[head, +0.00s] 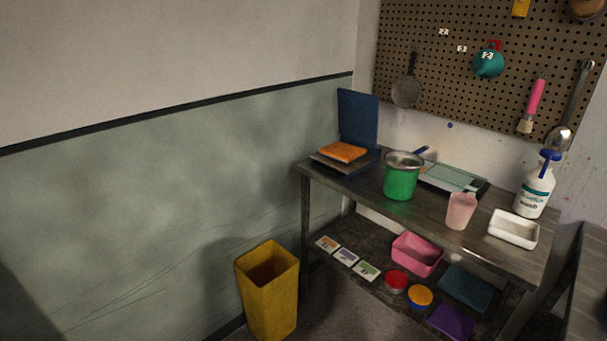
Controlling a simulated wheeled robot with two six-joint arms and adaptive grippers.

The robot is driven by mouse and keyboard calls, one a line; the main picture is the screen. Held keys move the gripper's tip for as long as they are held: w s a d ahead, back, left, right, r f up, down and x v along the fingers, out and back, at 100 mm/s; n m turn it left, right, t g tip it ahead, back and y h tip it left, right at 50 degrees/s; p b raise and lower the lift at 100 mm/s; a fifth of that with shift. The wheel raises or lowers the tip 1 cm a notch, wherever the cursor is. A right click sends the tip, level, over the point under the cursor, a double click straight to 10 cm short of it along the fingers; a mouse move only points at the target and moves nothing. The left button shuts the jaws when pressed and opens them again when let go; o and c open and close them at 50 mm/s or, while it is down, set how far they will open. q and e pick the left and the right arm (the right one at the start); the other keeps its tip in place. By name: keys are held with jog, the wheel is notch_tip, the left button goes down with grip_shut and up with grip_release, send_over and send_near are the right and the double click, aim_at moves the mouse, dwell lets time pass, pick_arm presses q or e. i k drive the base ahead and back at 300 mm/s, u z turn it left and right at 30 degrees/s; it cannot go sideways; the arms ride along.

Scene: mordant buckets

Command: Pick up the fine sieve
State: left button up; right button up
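Two sieve-like things show in the head view. A grey round one (406,92) with a dark handle hangs on the pegboard, handle up. I cannot tell from this distance which has the finer mesh. The bucket stands on the metal table (430,213). Neither of my grippers is in view.
Beside the bucket are an orange block (343,152) on a dark stand, a pink cup (460,211), a white tray (513,229) and a spray bottle (535,191). A yellow bin (268,290) stands on the floor left of the table. The lower shelf holds several containers.

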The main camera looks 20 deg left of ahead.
aim_at(401, 161)
jog(key=u, duration=0.2)
jog(key=k, duration=0.45)
jog(key=u, duration=0.55)
jog(key=i, duration=1.2)
jog(key=z, duration=1.5)
jog(key=i, duration=0.8)
jog(key=z, duration=0.9)
